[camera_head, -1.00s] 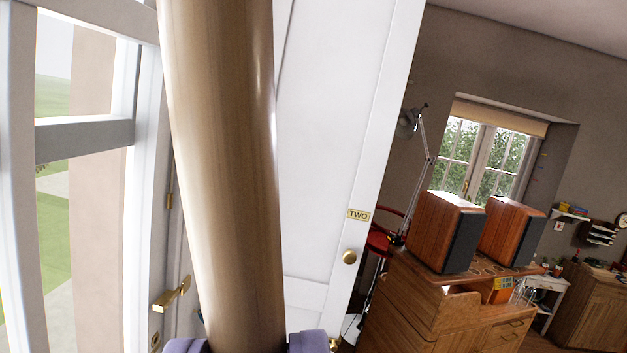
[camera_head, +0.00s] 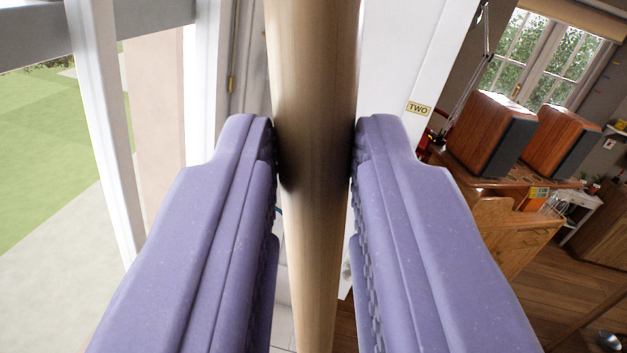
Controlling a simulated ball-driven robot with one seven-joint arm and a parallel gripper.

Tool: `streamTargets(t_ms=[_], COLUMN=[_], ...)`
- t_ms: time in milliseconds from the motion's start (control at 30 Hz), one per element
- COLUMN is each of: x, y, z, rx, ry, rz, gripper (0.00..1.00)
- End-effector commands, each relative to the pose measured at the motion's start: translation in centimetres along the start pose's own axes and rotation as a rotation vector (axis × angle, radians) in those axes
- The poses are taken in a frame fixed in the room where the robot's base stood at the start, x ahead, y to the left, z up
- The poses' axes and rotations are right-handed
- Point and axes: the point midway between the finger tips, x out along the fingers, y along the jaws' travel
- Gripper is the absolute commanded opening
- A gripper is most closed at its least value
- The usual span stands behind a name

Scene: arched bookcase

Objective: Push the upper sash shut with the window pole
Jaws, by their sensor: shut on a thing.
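The window pole (camera_head: 318,60) is a thick, light-brown wooden shaft. It runs upright through the middle of the view and leaves it at top and bottom, so both its ends are hidden. My gripper (camera_head: 315,150) has purple ribbed fingers, one on each side of the pole, shut on it. The white-framed window (camera_head: 105,130) is at the left, with grass and paving seen through it. A grey-white crossbar (camera_head: 60,32) of it shows at the upper left. I cannot tell which part is the upper sash.
A white door or panel (camera_head: 420,60) labelled "TWO" stands close behind the pole on the right. Farther right, two wooden speakers (camera_head: 487,130) stand on a wooden cabinet (camera_head: 510,225). Another window (camera_head: 545,55) is behind them.

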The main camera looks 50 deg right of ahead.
Motion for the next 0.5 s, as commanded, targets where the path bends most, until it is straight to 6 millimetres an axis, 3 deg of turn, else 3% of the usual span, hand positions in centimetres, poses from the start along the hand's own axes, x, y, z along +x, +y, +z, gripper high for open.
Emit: streamTargets(t_ms=[500], x=[0.9], y=[-3.7], z=[-2.3], rx=[0.001], ry=[0.003], rz=[-0.001], gripper=[0.0])
